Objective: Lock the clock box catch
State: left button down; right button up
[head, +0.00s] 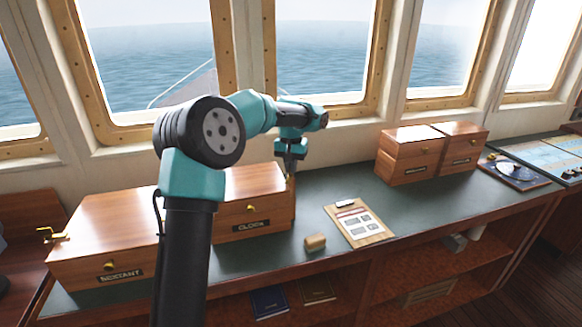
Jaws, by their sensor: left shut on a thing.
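The clock box (270,183) is a brown wooden box with a CLOCK label and a small brass knob on its front. It stands on the green counter, partly behind my left arm, and its lid looks down. My left gripper (291,176) points down at the box's right end. It is shut on the clock box catch, which is mostly hidden by the fingers, so I cannot tell how the catch is turned. My right gripper is not in view.
A sextant box (85,262) with a brass catch (52,235) on its left end stands left of the clock box. A clipboard (358,222) and a small wooden block (315,243) lie on the counter (345,190). Two more boxes (408,155) stand further right, below the windows.

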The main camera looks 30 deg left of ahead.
pick_arm(q)
jog(key=m, duration=0.5)
jog(key=shift+m, duration=0.3)
jog(key=m, duration=0.5)
jog(key=shift+m, duration=0.4)
jog(key=c, duration=1.3)
grip_release()
jog(key=shift+r, duration=0.15)
notch_tip(320, 180, up, 17)
